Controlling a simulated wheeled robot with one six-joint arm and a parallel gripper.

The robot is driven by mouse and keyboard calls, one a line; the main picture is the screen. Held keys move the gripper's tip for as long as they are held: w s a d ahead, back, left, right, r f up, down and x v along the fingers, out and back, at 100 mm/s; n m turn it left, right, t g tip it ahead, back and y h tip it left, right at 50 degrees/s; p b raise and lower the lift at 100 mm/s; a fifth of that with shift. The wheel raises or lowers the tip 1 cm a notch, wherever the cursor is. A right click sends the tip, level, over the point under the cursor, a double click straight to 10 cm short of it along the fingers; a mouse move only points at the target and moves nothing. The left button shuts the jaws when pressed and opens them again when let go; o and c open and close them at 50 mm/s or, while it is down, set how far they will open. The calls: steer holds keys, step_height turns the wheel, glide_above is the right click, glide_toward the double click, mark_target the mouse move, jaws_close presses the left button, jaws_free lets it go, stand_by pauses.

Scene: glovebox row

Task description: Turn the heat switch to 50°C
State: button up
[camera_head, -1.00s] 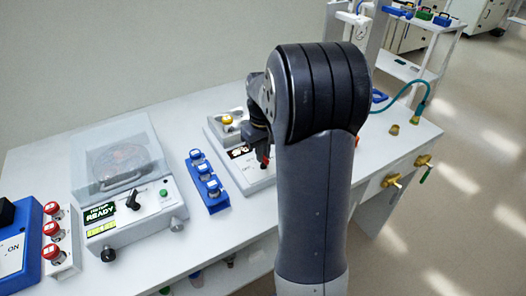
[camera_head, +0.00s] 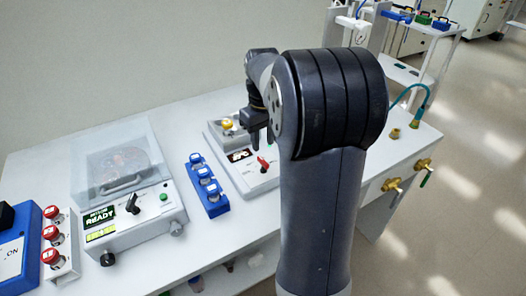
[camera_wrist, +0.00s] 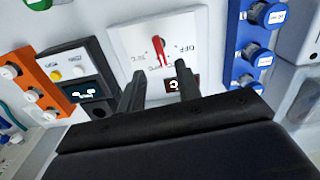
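The heat switch is a red knob (camera_head: 263,164) on a white panel of the device at the back middle of the bench. In the wrist view the red knob (camera_wrist: 159,49) is seen from above, with the word OFF to its right and smaller markings around it that I cannot read. Its narrow handle lies nearly along the picture's vertical, slightly tilted. My gripper (camera_head: 262,136) is above and behind the knob, apart from it. In the wrist view its two fingers (camera_wrist: 160,90) are spread with nothing between them. A small dark display (camera_wrist: 175,85) sits beside the knob, partly hidden by a finger.
A blue rack with several capped vials (camera_head: 208,185) stands left of the device. Further left is a machine with a clear lid (camera_head: 120,155) and a READY display. An orange rack (camera_wrist: 45,85) shows in the wrist view. Brass valves (camera_head: 392,184) stick out at the bench's right front.

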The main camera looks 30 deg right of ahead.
mark_target(263, 160)
steer(key=shift+r, duration=2.2)
step_height(263, 160, down, 10)
steer(key=shift+f, duration=0.55)
steer(key=shift+r+n, duration=0.1)
steer(key=shift+n, duration=0.7)
